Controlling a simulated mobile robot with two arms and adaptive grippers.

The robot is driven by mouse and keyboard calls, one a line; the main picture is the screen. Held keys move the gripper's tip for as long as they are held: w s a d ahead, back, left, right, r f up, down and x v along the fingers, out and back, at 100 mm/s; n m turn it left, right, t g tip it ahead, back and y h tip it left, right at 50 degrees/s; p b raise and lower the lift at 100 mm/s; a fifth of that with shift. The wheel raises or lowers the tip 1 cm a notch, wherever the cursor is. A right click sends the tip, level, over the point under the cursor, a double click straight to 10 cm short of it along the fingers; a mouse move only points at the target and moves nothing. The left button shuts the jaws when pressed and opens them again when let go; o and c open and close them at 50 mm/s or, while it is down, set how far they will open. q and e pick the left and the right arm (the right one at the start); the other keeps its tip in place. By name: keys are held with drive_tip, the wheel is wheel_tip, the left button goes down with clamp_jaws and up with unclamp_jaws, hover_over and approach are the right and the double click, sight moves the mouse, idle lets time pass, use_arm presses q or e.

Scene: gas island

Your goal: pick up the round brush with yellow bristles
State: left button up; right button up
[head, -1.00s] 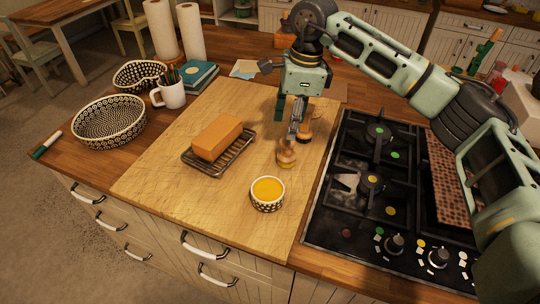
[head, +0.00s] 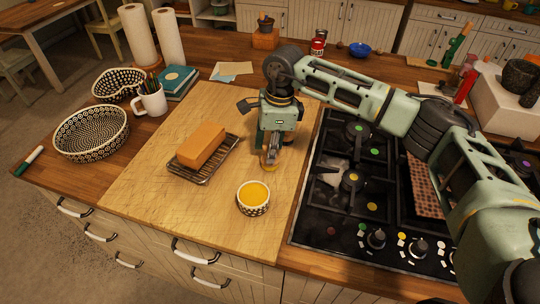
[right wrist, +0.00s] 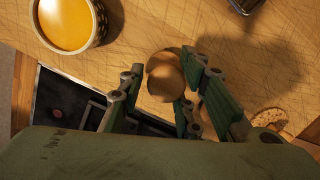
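The round brush shows in the head view as a small yellowish base (head: 268,168) standing on the cutting board, mostly hidden by my right gripper (head: 271,158). In the right wrist view its round wooden top (right wrist: 165,76) lies between the two green fingers of the right gripper (right wrist: 163,82). The fingers stand apart on either side of it; a narrow gap shows at the left, and contact on the right is unclear. A second tan piece (right wrist: 269,117) is partly visible right of the fingers. My left gripper is out of view.
A patterned bowl of yellow contents (head: 254,198) stands in front on the board (head: 150,190). An orange block (head: 202,145) sits on a wire rack to the left. The gas hob (head: 310,225) lies close on the right.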

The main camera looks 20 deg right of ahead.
drive_tip(key=c, duration=0.4)
clamp_jaws()
drive_tip(key=shift+r+b, duration=0.35)
drive_tip(key=shift+r, duration=0.15)
wheel_tip(320, 180, up, 2)
drive_tip(key=shift+r+b, duration=0.2)
drive_tip(key=shift+b, duration=0.6)
use_arm(q)
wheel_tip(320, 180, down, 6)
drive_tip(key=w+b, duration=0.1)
drive_tip(key=b, duration=0.3)
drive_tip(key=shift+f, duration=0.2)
use_arm(e)
drive_tip(key=s+d+r, duration=0.7)
drive_tip(key=s, duration=0.2)
drive_tip(key=shift+d+r, duration=0.25)
drive_tip(key=shift+r, duration=0.1)
